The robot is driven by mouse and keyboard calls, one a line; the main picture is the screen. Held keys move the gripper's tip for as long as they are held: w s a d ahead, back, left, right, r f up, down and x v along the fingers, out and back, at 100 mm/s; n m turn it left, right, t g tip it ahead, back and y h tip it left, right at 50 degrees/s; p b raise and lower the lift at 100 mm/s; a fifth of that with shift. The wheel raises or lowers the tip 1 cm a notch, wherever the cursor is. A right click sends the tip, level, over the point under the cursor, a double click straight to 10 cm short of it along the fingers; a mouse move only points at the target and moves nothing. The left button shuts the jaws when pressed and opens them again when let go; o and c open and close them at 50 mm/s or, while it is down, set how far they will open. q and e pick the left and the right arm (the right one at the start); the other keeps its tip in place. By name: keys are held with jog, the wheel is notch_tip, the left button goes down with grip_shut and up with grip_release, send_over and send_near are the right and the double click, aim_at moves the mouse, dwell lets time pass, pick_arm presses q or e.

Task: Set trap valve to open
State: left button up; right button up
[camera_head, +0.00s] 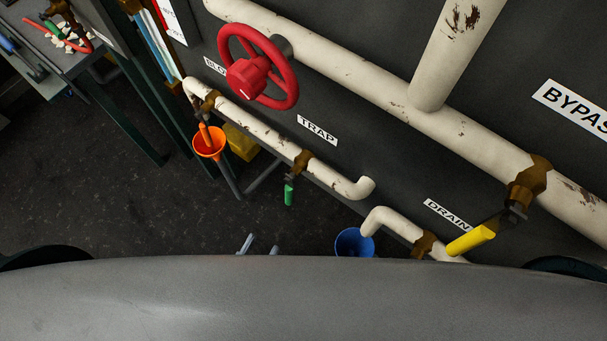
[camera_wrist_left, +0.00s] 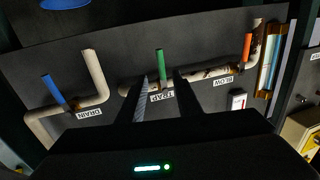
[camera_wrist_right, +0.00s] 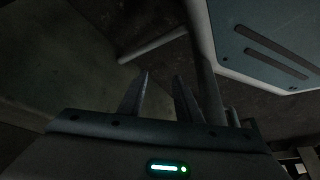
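The trap valve has a green handle (camera_head: 289,194) on a thin pale pipe below the TRAP label (camera_head: 317,130). The handle hangs down, crosswise to the pipe. In the left wrist view the green handle (camera_wrist_left: 160,62) appears between my left fingers, beyond them, with the TRAP label inverted. My left gripper (camera_wrist_left: 161,77) is open and empty. Only its fingertips (camera_head: 260,246) show in the head view, below the handle and apart from it, above my grey body. My right gripper (camera_wrist_right: 162,76) is open and empty, away from the pipes.
A red handwheel (camera_head: 258,67) stands out above the trap pipe. An orange funnel (camera_head: 209,142) and a blue funnel (camera_head: 354,242) flank the handle. A yellow handle (camera_head: 470,241) is at right. The floor (camera_head: 110,200) at left is clear.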

aim_at(288, 192)
pick_arm(q)
jog(key=shift+a+r, duration=0.1)
jog(key=shift+r, duration=0.15)
pick_arm(e)
jog(key=shift+r, duration=0.1)
